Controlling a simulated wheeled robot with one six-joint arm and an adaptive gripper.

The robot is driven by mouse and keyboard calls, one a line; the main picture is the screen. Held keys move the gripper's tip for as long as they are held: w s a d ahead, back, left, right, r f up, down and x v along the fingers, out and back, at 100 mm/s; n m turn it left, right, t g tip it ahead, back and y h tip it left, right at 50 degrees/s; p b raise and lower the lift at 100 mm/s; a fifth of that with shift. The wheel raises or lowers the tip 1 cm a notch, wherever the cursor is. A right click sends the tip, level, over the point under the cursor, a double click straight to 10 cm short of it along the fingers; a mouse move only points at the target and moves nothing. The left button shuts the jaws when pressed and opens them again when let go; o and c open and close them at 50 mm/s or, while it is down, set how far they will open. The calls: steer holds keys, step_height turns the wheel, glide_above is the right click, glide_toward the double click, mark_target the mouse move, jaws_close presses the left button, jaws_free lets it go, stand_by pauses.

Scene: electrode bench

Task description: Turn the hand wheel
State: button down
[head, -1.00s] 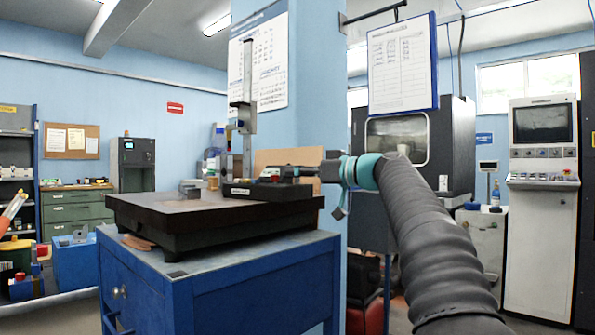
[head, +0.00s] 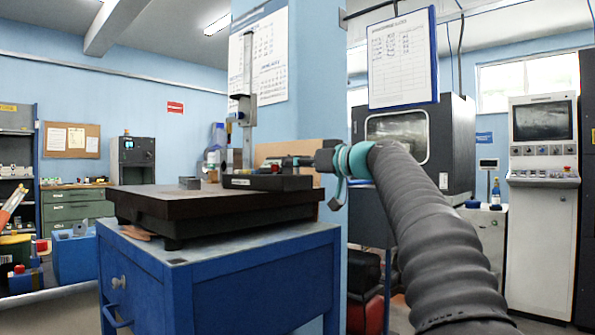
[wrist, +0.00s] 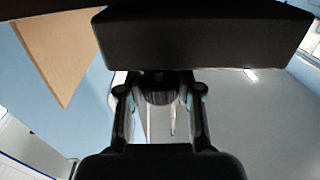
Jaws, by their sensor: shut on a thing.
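The hand wheel (wrist: 158,92) is a dark, ridged round knob between my fingers in the wrist view, just below a wide black block (wrist: 205,40). My gripper (wrist: 160,88) is shut on it, with one finger on each side. In the head view, my gripper (head: 292,161) reaches left from my wrist, just above the black base (head: 268,183) on the dark surface plate (head: 160,205). The wheel cannot be made out there; the gripper and its small size hide it.
A small grey block (head: 189,183) lies on the plate to the left. The plate rests on a blue cabinet (head: 255,285). A brown board (head: 300,150) stands behind my gripper.

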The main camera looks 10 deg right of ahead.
steer(key=m+t+h+b, duration=0.1)
steer(key=m+t+h, duration=0.1)
steer(key=h, duration=0.1)
steer(key=shift+s+a+b, duration=0.1)
steer(key=shift+a+b, duration=0.05)
steer(key=shift+b, duration=0.15)
steer(key=shift+r+m+t+h+p, duration=0.15)
steer(key=shift+m+t+h+p, duration=0.4)
steer(key=shift+m+h, duration=0.95)
steer(key=shift+t+h, duration=0.25)
steer(key=shift+h, duration=0.35)
steer(key=shift+d+m+h+p, duration=0.2)
steer(key=shift+m+h+p, duration=0.1)
steer(key=shift+m+h, duration=0.15)
steer(key=c, duration=0.7)
jaws_free()
steer(key=shift+c, duration=0.2)
steer(key=s+d, duration=0.2)
steer(key=s, duration=0.9)
steer(key=shift+s, duration=0.25)
steer(key=shift+d, duration=0.1)
